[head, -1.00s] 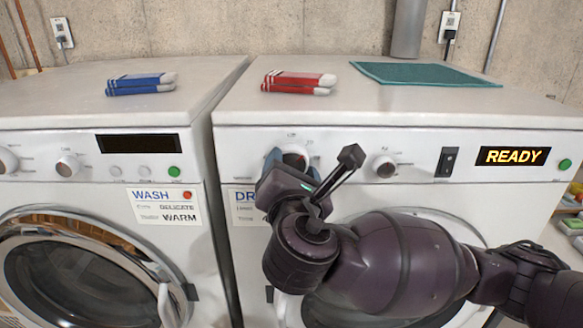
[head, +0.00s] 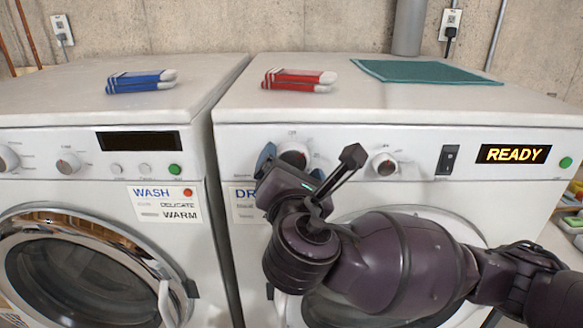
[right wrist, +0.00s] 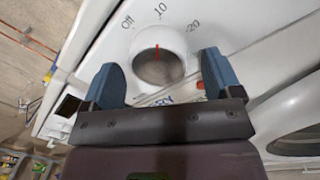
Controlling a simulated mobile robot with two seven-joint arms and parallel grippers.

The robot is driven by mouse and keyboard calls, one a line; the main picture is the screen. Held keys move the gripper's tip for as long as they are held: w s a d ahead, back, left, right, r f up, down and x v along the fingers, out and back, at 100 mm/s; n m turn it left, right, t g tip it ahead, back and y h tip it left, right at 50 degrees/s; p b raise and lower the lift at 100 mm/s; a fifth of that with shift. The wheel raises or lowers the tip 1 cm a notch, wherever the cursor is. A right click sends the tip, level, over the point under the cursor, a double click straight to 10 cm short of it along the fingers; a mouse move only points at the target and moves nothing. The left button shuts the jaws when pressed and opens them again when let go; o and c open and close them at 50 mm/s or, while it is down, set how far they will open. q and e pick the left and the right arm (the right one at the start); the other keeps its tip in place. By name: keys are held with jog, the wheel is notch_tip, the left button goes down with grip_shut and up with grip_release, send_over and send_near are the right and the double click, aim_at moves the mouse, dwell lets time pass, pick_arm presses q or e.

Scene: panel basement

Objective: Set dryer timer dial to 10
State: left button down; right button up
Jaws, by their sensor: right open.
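The dryer timer dial (head: 293,154) is a round white knob at the left of the right machine's panel. In the right wrist view the dial (right wrist: 160,66) carries a red line that points up, roughly at the "10" mark and perhaps slightly toward "Off". Marks "Off", "10" and "20" run around it. My right gripper (head: 282,160) is in front of the dial. In the right wrist view its blue fingers (right wrist: 162,78) stand open on either side of the dial, with visible gaps. The dial's lower part is partly hidden in the head view. My left gripper is not in view.
A second knob (head: 384,163), a black switch (head: 447,160) and a "READY" display (head: 513,154) sit right of the dial. The washer (head: 60,110) stands to the left. Red folded cloth (head: 298,80) and a teal cloth (head: 425,72) lie on the dryer top.

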jog(key=s, duration=1)
jog(key=shift+s+d+f, duration=0.25)
jog(key=shift+d+f, duration=0.05)
jog(key=shift+f, duration=0.1)
jog(key=s+d+f+m+g+h, duration=0.1)
jog(key=d+f+m+g, duration=0.4)
jog(key=d+f+m, duration=0.4)
jog(key=d+f+m+g+h, duration=0.1)
jog(key=d+f+m+g, duration=0.3)
jog(key=f+m, duration=0.5)
jog(key=s+d+f+m+g, duration=0.6)
jog(key=s+d+f+m, duration=0.6)
jog(key=s+d+f, duration=0.35)
jog(key=w+a+f+n+t, duration=0.1)
jog(key=w+f+t, duration=0.6)
jog(key=f+t, duration=0.1)
jog(key=shift+w+a+f+y, duration=0.2)
jog(key=shift+f+y, duration=0.2)
jog(key=shift+f, duration=0.45)
